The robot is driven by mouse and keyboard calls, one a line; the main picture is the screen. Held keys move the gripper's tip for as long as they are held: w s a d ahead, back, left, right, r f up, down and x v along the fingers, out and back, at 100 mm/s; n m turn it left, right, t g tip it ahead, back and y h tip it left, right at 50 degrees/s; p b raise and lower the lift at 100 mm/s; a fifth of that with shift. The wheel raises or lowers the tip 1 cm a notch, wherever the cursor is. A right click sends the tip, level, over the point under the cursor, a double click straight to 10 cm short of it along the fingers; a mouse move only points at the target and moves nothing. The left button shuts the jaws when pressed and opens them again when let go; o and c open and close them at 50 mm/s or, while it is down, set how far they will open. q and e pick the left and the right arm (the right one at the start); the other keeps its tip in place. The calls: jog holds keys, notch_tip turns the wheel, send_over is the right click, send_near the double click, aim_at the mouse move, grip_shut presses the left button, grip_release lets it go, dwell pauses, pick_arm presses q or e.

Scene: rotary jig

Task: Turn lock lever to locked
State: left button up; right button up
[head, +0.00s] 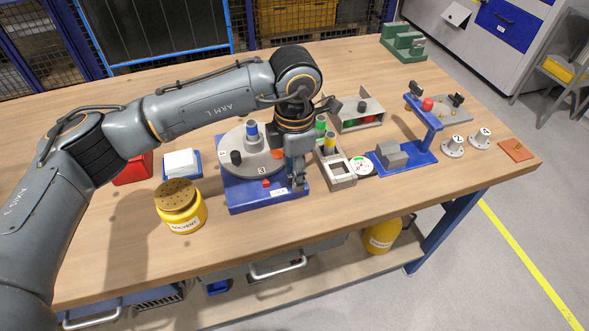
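The rotary jig has a blue base (245,199) and a round grey turntable (262,167) marked with numbers, a "3" facing the front. On the turntable stand a blue and grey peg (252,133) and a black knob (236,157). A small red part (266,183) shows at the front of the base, and an orange part (277,154) shows beside my gripper. I cannot tell which part is the lock lever. My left gripper (298,184) points down at the right front corner of the jig. Its fingers are too small to tell open from shut. My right gripper is out of view.
A yellow solvent pot (181,210) stands at the left front, with a white pad on a blue tray (181,164) behind it. A grey rack (337,173), a dial gauge (362,167) and a blue stand (402,157) lie to the right. The front table strip is clear.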

pick_arm(q)
notch_tip(320, 180, up, 12)
dwell(0.6)
